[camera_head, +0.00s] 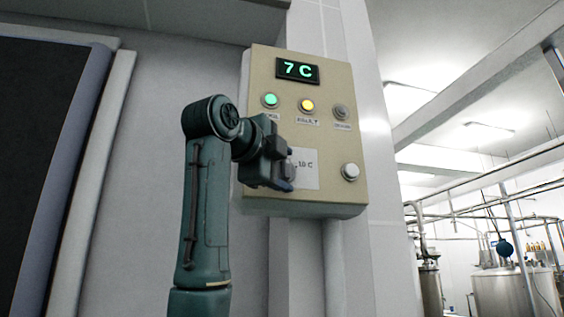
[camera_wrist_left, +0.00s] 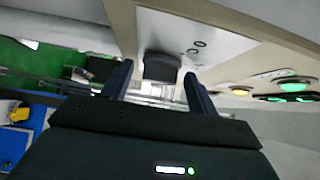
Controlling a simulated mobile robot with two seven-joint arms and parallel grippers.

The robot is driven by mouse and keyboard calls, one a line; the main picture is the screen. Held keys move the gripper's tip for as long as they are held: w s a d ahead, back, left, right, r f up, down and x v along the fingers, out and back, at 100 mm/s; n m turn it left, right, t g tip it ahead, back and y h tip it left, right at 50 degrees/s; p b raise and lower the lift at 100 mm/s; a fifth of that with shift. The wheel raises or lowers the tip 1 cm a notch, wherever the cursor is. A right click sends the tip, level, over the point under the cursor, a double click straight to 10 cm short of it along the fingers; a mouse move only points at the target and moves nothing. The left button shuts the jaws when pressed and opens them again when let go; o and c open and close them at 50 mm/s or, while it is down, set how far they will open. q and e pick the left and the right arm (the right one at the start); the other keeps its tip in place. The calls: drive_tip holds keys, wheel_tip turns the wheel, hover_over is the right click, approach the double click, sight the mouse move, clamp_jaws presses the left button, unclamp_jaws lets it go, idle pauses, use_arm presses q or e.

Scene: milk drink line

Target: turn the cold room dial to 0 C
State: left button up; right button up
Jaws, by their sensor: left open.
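The cold room control box (camera_head: 330,180) is a beige panel on the wall. Its display (camera_head: 297,70) reads 7 C in green. The dial sits low on the panel's face on a white label, of which "10 C" can be read; my left gripper mostly hides it in the head view. My right gripper is not in view.
A green lamp (camera_head: 270,100), a yellow lamp (camera_head: 307,105) and a grey button (camera_head: 341,111) sit above the dial. A white knob (camera_head: 350,172) is to its right. A dark door panel (camera_head: 40,150) stands at left. Steel tanks (camera_head: 515,292) stand far right.

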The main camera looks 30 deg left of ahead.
use_arm(q)
drive_tip(key=shift+c, duration=0.3)
drive_tip(key=c, duration=0.8)
